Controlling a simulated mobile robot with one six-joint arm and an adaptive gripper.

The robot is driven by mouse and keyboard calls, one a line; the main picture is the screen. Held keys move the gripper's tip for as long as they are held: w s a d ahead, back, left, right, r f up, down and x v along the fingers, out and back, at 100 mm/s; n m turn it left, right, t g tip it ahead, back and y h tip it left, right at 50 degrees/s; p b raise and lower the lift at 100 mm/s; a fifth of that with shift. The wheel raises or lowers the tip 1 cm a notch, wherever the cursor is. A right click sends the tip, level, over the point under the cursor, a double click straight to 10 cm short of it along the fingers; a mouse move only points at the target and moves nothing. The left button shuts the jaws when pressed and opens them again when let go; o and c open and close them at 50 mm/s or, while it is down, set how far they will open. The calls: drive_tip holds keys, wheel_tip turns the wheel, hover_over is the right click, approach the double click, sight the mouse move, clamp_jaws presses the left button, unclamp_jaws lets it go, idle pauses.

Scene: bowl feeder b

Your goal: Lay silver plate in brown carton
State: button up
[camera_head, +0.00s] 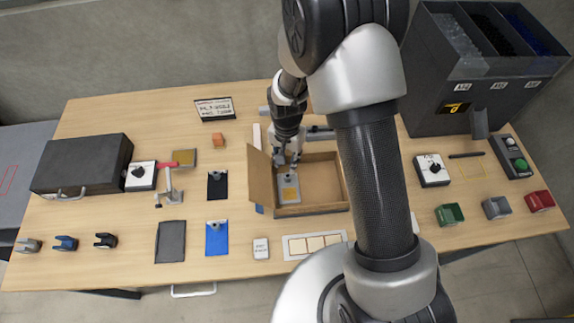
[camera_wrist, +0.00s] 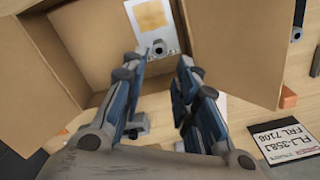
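The brown carton (camera_head: 318,209) stands open near the middle of the table, with a flap raised at its left; its wall also shows in the wrist view (camera_wrist: 228,40). The silver plate (camera_head: 289,201), with a yellowish patch and a small dark round part at one end, lies inside the carton on the left part of its floor. In the wrist view the plate (camera_wrist: 159,47) shows partly, cut by the top edge. My gripper (camera_head: 288,163) is over the carton's back left side. Its fingers (camera_wrist: 158,88) are apart with nothing between them, clear of the plate.
A black clip plate (camera_head: 217,187) and a blue one (camera_head: 216,240) lie left of the carton. A white strip with pale squares (camera_head: 315,243) lies in front. A dark case (camera_head: 83,165) stands far left, and a feeder with bins (camera_head: 480,75) at back right. My arm hides part of the table.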

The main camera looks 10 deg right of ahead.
drive_tip(key=shift+r, duration=1.1)
drive_tip(key=s+d+r+n+t, duration=0.1)
drive_tip(key=s+d+r, duration=0.15)
drive_tip(key=r, duration=0.75)
drive_tip(key=s+d+r+n+t, duration=0.1)
drive_tip(key=s+d+r+n, duration=0.15)
drive_tip(key=r, duration=0.75)
drive_tip(key=s+d+r+n+t, duration=0.1)
drive_tip(key=s+r, duration=0.3)
drive_tip(key=s, duration=0.4)
drive_tip(key=s+d+r+n+t, duration=0.1)
drive_tip(key=s+d+r, duration=0.2)
drive_tip(key=s+r, duration=0.2)
drive_tip(key=s, duration=0.3)
drive_tip(key=shift+r+t, duration=0.3)
drive_tip(key=shift+s+d+n, duration=0.1)
drive_tip(key=shift+s+n, duration=0.05)
drive_tip(key=shift+n, duration=0.1)
